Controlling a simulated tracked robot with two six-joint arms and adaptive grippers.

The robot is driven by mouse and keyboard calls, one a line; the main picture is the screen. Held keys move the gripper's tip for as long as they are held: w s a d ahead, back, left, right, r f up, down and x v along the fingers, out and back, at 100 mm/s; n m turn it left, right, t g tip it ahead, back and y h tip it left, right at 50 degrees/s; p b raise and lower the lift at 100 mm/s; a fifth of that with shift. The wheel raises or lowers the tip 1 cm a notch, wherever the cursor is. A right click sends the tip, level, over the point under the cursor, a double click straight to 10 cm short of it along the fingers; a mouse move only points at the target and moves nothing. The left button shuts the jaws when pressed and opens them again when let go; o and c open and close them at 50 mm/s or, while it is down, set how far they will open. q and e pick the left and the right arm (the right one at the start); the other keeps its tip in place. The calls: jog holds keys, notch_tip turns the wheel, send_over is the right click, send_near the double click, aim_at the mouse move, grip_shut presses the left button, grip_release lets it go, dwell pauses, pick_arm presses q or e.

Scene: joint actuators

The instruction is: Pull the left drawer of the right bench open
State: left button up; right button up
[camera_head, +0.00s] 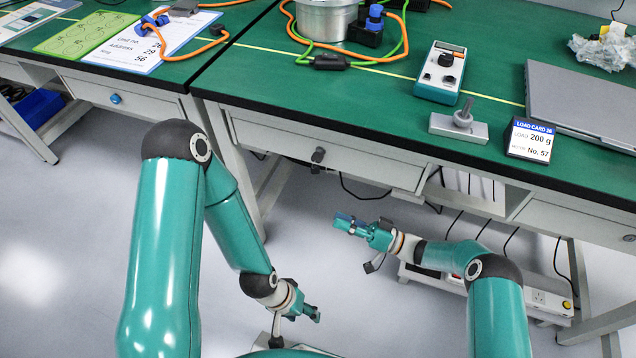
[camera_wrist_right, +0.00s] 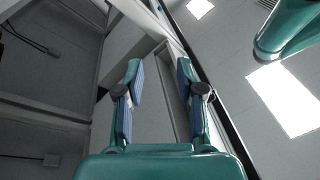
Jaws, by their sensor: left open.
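The right bench (camera_head: 500,122) has a green top with a black edge. Its left drawer (camera_head: 270,135) has a pale grey front and a dark knob (camera_head: 318,156); I cannot tell whether it stands slightly out. My right gripper (camera_head: 345,222) is below and right of the knob in the head view, apart from it. In the right wrist view its two fingers (camera_wrist_right: 160,75) are spread, with nothing between them; pale bench surfaces show beyond. My left gripper (camera_head: 313,313) is low in the head view, open and empty, away from the drawer.
Another drawer knob (camera_head: 629,238) shows at the far right. The left bench has a drawer with a blue knob (camera_head: 115,99). A multimeter (camera_head: 440,72) and laptop (camera_head: 585,98) lie on top. Open floor lies before the benches.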

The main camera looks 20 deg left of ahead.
aim_at(322, 164)
jog(key=w+d+r+n+t+y+b, duration=0.1)
jog(key=w+d+r+n+y+b, duration=0.25)
jog(key=r+n+y, duration=0.35)
pick_arm(q)
notch_tip(322, 164, down, 6)
jog(key=shift+r, duration=0.2)
pick_arm(e)
jog(key=shift+n+h, duration=0.3)
jog(key=x, duration=0.9)
jog(key=a+f+x, duration=0.1)
jog(key=x, duration=0.4)
jog(key=shift+a+r, duration=0.1)
jog(key=shift+a, duration=0.1)
jog(key=shift+c, duration=0.3)
grip_shut()
jog(key=shift+a, duration=0.1)
